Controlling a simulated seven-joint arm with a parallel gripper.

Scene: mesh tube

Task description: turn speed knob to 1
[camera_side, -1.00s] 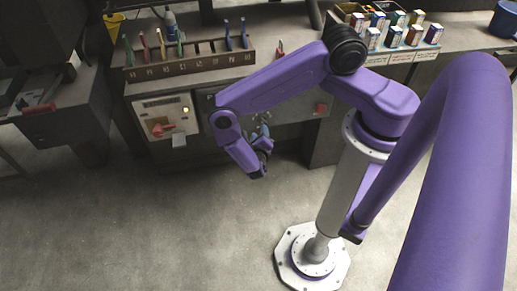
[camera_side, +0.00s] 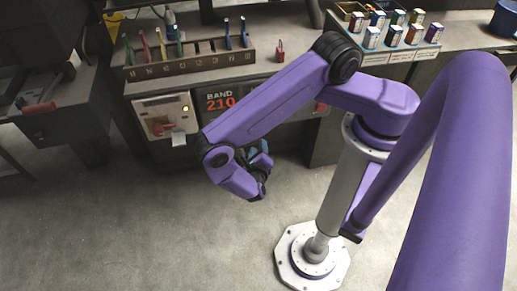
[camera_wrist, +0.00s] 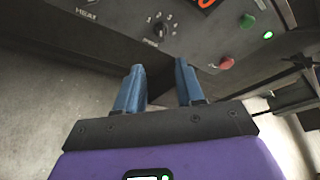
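In the wrist view, a small dark dial knob (camera_wrist: 160,30) with white numbers around it sits on the dark panel, most likely the speed knob. Its label is too small to read surely, and where its pointer stands is not clear. My gripper (camera_wrist: 159,65) is open, with its two blue fingers apart and nothing between them. The fingertips are below the dial in the picture, apart from it. In the side view, my gripper (camera_side: 262,160) is in front of the panel under the bench, and my arm hides the dial.
The panel also carries a red button (camera_wrist: 225,63), a green button (camera_wrist: 247,20), a lit green lamp (camera_wrist: 268,35) and another knob (camera_wrist: 88,3). A red-lettered display (camera_side: 220,101) reads BAND 210. A beige box with a red handle (camera_side: 160,129) stands left of it. Floor in front is open.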

